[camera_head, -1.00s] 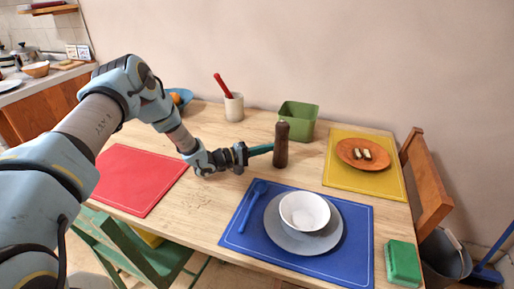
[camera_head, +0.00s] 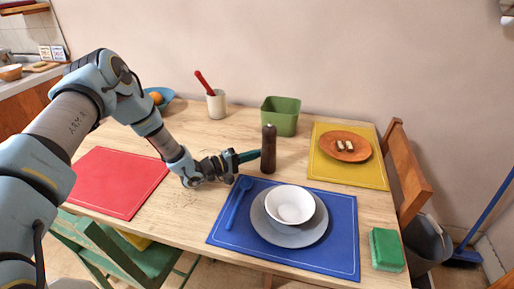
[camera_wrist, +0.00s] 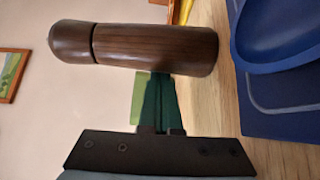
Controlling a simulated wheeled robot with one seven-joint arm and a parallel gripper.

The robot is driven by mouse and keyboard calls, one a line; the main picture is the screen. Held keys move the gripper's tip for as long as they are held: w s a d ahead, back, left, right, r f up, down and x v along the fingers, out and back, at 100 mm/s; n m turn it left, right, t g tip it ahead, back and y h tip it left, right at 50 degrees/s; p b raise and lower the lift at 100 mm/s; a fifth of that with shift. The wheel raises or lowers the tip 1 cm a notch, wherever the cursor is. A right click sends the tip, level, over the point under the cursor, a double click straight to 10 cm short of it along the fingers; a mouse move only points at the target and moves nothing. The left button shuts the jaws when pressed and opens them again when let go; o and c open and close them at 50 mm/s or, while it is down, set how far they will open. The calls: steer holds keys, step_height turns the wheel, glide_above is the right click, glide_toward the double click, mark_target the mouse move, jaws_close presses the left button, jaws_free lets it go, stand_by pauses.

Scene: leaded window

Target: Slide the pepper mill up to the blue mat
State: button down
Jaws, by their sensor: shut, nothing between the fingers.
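The dark brown pepper mill (camera_head: 268,150) stands upright on the wooden table, just behind the far edge of the blue mat (camera_head: 344,240). A narrow strip of wood seems to separate its base from the mat. My gripper (camera_head: 258,154) is shut and empty, its green fingers low at the left side of the mill, touching or nearly touching it. In the wrist view the mill (camera_wrist: 150,45) lies sideways across the picture beyond the finger tips (camera_wrist: 160,80), and the blue mat (camera_wrist: 270,122) is at the right.
A white bowl (camera_head: 289,204) on a grey plate (camera_head: 300,239) and a blue spoon (camera_head: 237,205) are on the blue mat. A green bin (camera_head: 281,118) stands behind the mill. A yellow mat (camera_head: 372,178) lies right, a red mat (camera_head: 115,185) left. A green sponge (camera_head: 386,250) is at front right.

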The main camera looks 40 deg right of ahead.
steer(key=shift+s+a, duration=0.1)
steer(key=shift+s, duration=0.05)
steer(key=b+v, duration=0.3)
steer(key=v, duration=0.6)
steer(key=shift+a, duration=0.15)
steer(key=shift+v, duration=0.85)
